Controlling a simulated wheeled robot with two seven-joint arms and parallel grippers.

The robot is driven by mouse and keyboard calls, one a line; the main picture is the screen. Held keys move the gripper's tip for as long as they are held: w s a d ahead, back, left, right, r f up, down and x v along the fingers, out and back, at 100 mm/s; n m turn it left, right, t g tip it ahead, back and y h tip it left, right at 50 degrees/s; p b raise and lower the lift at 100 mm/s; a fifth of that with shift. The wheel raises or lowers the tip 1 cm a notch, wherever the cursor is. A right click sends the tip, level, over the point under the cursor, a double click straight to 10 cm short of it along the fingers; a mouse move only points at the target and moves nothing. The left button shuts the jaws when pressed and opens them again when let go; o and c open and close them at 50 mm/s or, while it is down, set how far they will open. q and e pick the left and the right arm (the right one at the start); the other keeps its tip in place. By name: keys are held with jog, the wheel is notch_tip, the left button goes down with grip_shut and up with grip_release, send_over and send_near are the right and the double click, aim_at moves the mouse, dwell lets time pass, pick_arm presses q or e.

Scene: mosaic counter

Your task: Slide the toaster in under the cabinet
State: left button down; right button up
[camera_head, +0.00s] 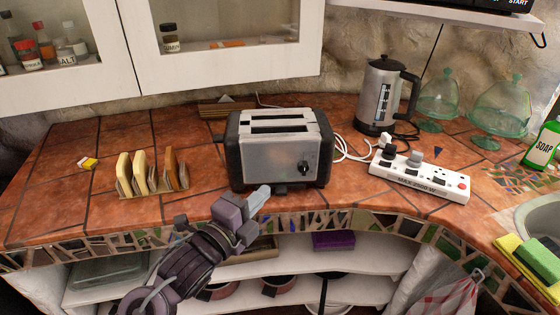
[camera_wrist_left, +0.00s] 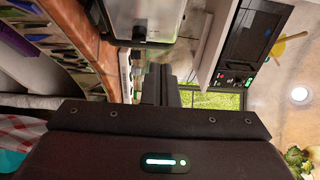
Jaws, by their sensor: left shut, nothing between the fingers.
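The silver and black toaster (camera_head: 295,160) stands upright on the tiled counter, its two slots facing up. All of its top shows in the head view, in front of the white wall cabinet's lower edge (camera_head: 225,88). My left gripper (camera_head: 263,192) is shut and empty, low at the toaster's front near the counter edge. Whether it touches the toaster I cannot tell. In the left wrist view the toaster's metal face (camera_wrist_left: 146,15) fills the top, just beyond the shut fingers (camera_wrist_left: 163,82). My right gripper is out of view.
A toast rack (camera_head: 150,178) stands left of the toaster. A white power strip (camera_head: 420,180) and a kettle (camera_head: 382,95) are on the right, with a white cord (camera_head: 350,150) by the toaster. A small wooden item (camera_head: 222,107) lies behind it.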

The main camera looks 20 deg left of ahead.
pick_arm(q)
jog(key=p, duration=0.3)
send_near(290, 153)
jog(key=w+d, duration=0.3)
jog(key=shift+w+a+r, duration=0.1)
jog(key=shift+w+a, duration=0.15)
jog(key=shift+w, duration=0.2)
jog(key=shift+w+a, duration=0.2)
jog(key=shift+w, duration=0.3)
jog(key=shift+w+a+p, duration=0.3)
jog(key=shift+w+p, duration=0.05)
jog(key=shift+w, duration=0.1)
